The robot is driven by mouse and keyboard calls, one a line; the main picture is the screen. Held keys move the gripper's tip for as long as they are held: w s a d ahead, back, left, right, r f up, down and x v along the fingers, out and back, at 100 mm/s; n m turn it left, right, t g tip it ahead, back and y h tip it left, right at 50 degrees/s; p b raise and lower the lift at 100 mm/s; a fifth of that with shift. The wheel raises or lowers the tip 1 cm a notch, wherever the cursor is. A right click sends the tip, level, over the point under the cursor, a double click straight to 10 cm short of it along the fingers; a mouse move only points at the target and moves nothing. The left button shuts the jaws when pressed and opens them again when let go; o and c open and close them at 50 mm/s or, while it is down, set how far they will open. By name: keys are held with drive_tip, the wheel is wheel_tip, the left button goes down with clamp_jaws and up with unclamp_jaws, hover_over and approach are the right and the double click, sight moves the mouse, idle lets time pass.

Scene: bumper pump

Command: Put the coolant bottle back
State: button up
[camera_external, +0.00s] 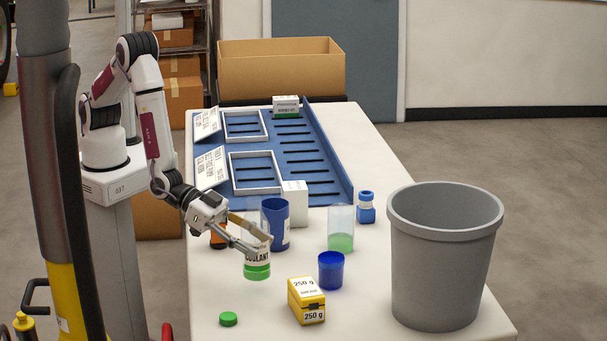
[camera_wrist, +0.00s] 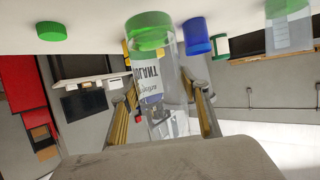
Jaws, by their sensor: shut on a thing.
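The coolant bottle (camera_external: 257,266) is a clear container with a white label reading COOLANT and green in its lower part. It is upright at the left front of the white table (camera_external: 360,315). My gripper (camera_external: 258,243) is shut around its upper part, hiding some of the label. I cannot tell whether its base touches the table. In the wrist view, which is upside down, the bottle (camera_wrist: 154,62) is between my two fingers (camera_wrist: 160,95). A loose green cap (camera_external: 228,319) lies on the table; it also shows in the wrist view (camera_wrist: 50,31).
A yellow 250 g box (camera_external: 306,300), blue cup (camera_external: 331,271), blue cylinder (camera_external: 275,224), clear beaker with green liquid (camera_external: 341,228), small blue bottle (camera_external: 366,207) and white box (camera_external: 294,204) stand nearby. Behind is a blue slotted board (camera_external: 305,158). A grey bin (camera_external: 443,260) is right.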

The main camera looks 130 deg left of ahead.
sight(269, 265)
drive_tip(key=shift+f, duration=1.85)
drive_tip(key=shift+f, duration=0.1)
drive_tip(key=o, duration=1.3)
drive_tip(key=shift+o, duration=0.2)
drive_tip(key=v, duration=1.2)
drive_tip(key=shift+r, duration=0.25)
